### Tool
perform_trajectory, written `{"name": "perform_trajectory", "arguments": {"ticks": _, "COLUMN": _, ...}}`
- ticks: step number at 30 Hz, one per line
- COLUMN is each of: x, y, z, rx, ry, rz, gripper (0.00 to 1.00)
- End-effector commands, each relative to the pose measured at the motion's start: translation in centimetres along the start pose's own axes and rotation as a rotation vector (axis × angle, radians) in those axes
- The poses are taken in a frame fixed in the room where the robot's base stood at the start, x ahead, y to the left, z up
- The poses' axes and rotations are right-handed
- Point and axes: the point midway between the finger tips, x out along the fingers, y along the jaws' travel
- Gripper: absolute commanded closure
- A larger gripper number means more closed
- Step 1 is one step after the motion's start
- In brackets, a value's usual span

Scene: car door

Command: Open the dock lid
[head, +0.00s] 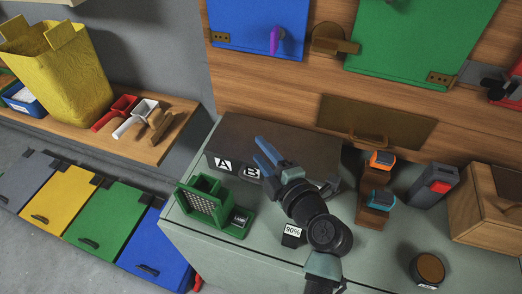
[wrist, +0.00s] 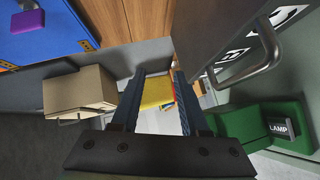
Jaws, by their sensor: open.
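A dark grey box with white A and B labels (head: 235,135) stands on the bench in the head view; I take it to be the dock. Its flat dark top looks closed. In the wrist view the dark box (wrist: 225,42) is at the upper right, with a metal bar handle (wrist: 268,55) on its labelled front. My gripper (head: 263,150) has blue fingers, in front of the box in the head view and hiding part of it. In the wrist view my gripper (wrist: 155,78) is open and empty, with the handle to the right of its fingers.
A green lamp holder (head: 205,205) stands left of my arm, and shows as a green block (wrist: 240,125) in the wrist view. Orange-topped and blue-topped devices (head: 378,180) stand to the right. A yellow bin (head: 60,75) is on the left shelf. Coloured panels hang behind.

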Motion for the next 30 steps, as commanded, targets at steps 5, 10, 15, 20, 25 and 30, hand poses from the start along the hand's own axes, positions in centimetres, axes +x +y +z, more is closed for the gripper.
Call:
{"name": "perform_trajectory", "arguments": {"ticks": 5, "x": -3.2, "y": -0.3, "z": 0.2, "rx": 0.001, "ry": -0.005, "rz": 0.002, "gripper": 0.55}}
{"name": "perform_trajectory", "arguments": {"ticks": 10, "x": -7.1, "y": -0.3, "z": 0.1, "rx": -0.001, "ry": -0.005, "rz": 0.000, "gripper": 0.55}}
{"name": "perform_trajectory", "arguments": {"ticks": 15, "x": -10.2, "y": -0.3, "z": 0.1, "rx": 0.001, "ry": -0.004, "rz": 0.000, "gripper": 0.55}}
{"name": "perform_trajectory", "arguments": {"ticks": 20, "x": -11.7, "y": -0.1, "z": 0.0, "rx": 0.000, "ry": -0.002, "rz": 0.000, "gripper": 0.55}}
{"name": "perform_trajectory", "arguments": {"ticks": 25, "x": -12.1, "y": -0.1, "z": 0.0, "rx": 0.000, "ry": -0.001, "rz": -0.001, "gripper": 0.55}}
{"name": "perform_trajectory", "arguments": {"ticks": 30, "x": -12.1, "y": 0.0, "z": 0.0, "rx": 0.000, "ry": -0.001, "rz": -0.001, "gripper": 0.57}}
